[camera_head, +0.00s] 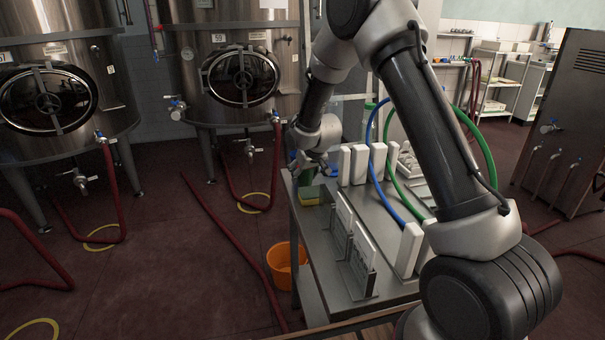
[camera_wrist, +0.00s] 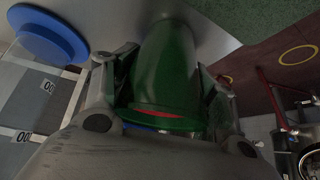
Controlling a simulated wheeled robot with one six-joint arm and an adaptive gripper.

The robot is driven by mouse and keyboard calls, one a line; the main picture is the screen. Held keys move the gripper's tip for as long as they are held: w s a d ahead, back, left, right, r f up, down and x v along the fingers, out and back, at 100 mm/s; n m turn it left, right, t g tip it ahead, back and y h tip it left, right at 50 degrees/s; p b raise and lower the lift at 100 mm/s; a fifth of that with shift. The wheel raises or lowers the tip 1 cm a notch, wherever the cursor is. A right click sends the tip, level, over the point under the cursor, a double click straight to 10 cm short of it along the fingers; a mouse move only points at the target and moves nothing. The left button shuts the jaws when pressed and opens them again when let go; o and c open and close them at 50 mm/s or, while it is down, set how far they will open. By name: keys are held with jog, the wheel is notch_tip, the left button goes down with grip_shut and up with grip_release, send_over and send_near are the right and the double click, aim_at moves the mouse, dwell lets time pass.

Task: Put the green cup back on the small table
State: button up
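The green cup (camera_wrist: 165,75) stands between the two fingers of my gripper (camera_wrist: 167,85) in the wrist view, with a finger close against each side. Something red shows inside its rim. In the head view my gripper (camera_head: 308,166) points down at the far left corner of the metal table (camera_head: 314,228). Only a bit of green (camera_head: 306,178) shows beneath it there. My gripper appears shut on the cup. The cup's base is hidden, so I cannot tell whether it touches the surface below.
A blue round object (camera_wrist: 48,36) lies to the left in the wrist view. White upright blocks (camera_head: 361,164) with blue and green hoses stand on the metal table, with white panels (camera_head: 352,245) near its left edge. An orange bucket (camera_head: 282,265) and red hoses are on the floor.

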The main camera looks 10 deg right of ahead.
jog(key=o, duration=0.5)
jog(key=shift+c, duration=0.2)
jog(key=shift+r, duration=0.15)
jog(key=v, duration=1.2)
jog(key=shift+a, duration=0.1)
